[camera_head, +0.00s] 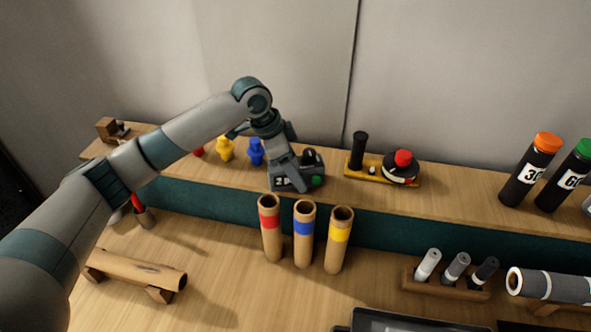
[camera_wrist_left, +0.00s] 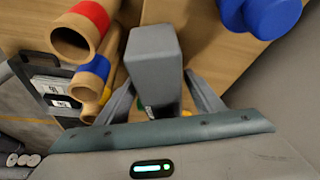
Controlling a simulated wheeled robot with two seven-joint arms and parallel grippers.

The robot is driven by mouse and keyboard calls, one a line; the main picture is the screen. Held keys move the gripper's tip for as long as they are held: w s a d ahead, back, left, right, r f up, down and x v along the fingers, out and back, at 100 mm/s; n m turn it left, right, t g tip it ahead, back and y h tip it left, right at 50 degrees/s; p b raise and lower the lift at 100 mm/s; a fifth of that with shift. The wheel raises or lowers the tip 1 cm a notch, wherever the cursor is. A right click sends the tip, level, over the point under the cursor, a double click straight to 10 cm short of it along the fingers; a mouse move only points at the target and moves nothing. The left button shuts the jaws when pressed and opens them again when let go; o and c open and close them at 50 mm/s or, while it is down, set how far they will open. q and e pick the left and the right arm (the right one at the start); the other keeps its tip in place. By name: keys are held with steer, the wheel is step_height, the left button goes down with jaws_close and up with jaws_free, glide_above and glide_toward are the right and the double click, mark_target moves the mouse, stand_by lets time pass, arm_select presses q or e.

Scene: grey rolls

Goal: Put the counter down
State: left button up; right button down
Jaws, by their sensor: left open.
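The counter (camera_head: 284,184) is a small dark grey device with white digits on its front. It sits at the front of the raised wooden shelf, behind the tubes, and looks upright. A green button (camera_head: 317,181) shows at its right. My left gripper (camera_head: 288,172) is just over it, open, and hides part of it. In the left wrist view a plain grey block (camera_wrist_left: 153,60), which appears to be the counter, stands between the spread fingers of my left gripper (camera_wrist_left: 162,98). I cannot tell whether either finger touches it. My right gripper is not in view.
Tubes with red (camera_head: 269,222), blue (camera_head: 304,227) and yellow (camera_head: 340,232) bands stand just in front. A blue pawn-like piece (camera_head: 256,152) and a yellow one (camera_head: 225,148) are left on the shelf (camera_head: 460,190). A black-knobbed stand (camera_head: 358,155) is to the right.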

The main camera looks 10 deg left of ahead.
arm_select(q)
steer(key=shift+r, duration=0.15)
steer(key=b+v, duration=0.3)
steer(key=v, duration=0.7)
steer(key=shift+a+r, duration=0.2)
steer(key=shift+s+a+r, duration=0.1)
steer(key=shift+a+r, duration=0.15)
steer(key=shift+r, duration=0.4)
